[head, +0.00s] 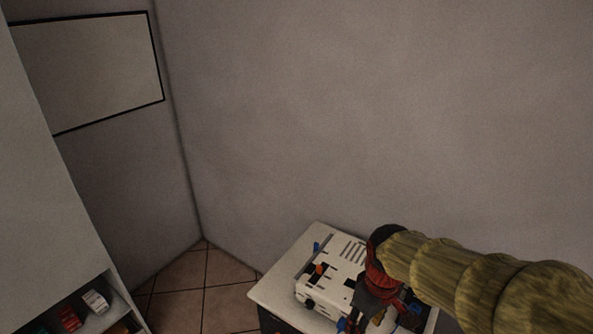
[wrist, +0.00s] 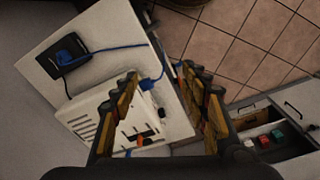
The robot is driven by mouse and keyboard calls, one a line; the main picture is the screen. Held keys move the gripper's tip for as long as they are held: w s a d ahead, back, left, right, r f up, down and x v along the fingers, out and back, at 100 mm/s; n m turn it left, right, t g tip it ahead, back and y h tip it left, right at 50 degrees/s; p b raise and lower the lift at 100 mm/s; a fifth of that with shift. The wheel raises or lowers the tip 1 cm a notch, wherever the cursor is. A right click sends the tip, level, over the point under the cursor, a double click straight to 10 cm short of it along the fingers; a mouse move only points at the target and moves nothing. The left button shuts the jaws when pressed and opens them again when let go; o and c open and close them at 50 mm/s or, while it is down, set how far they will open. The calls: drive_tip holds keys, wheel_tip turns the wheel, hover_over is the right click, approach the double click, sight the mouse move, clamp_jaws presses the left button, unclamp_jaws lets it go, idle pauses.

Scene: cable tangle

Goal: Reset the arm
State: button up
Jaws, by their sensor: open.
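My arm reaches in from the right in the head view, over a small white-topped cabinet (head: 268,288). My gripper (wrist: 160,74) is open in the wrist view, with its two yellow and black fingers spread and nothing seen held between them. A white device (head: 322,284) with slots and dark ports sits on the cabinet; my arm hides part of it. It also shows in the wrist view (wrist: 100,118), partly behind the left finger. A blue cable (wrist: 112,47) runs across the top from a black box (wrist: 70,62) to near the fingertips.
A shelf unit (head: 110,282) at the left holds small red and white items. An open drawer or shelf (wrist: 262,112) with small coloured items shows at the right of the wrist view. Tiled floor (head: 205,285) lies between. Walls close off the corner behind the cabinet.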

drive_tip(key=s+d+r+m+t, duration=0.3)
drive_tip(key=s+r+m+t, duration=0.2)
drive_tip(key=s+r, duration=0.5)
wheel_tip(320, 180, up, 2)
drive_tip(key=shift+s+m, duration=0.4)
drive_tip(key=shift+m, duration=0.4)
drive_tip(key=shift+c, duration=0.4)
idle(0.5)
